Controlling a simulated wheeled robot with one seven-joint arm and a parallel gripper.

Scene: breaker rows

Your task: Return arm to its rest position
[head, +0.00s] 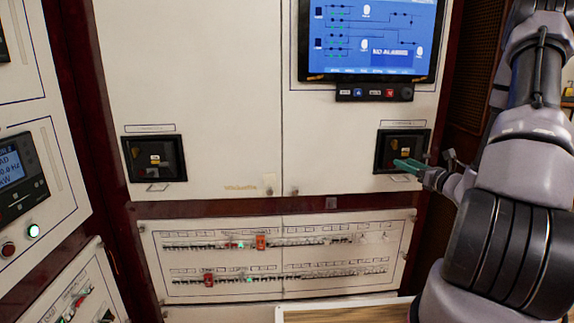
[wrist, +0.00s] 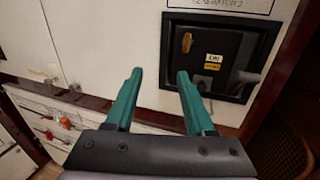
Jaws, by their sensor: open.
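My gripper (head: 408,165) is at the right in the head view, in front of the right breaker panel, and my arm comes in from the right edge. In the wrist view its two green fingers (wrist: 158,88) are apart with nothing between them. The black generator breaker (head: 400,150) is set in the white cabinet beside the fingers. In the wrist view this breaker (wrist: 215,62) sits beyond the right finger, under a label reading GENERATOR 2, with a yellow piece and a grey handle at its right. I cannot tell whether the fingers touch it.
A similar black breaker (head: 154,158) is at the left. Below are two breaker rows (head: 280,257) with a few red and green pieces. A lit screen (head: 368,38) is above. A side cabinet (head: 30,150) stands at the left and a light-edged surface (head: 345,311) is at the bottom.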

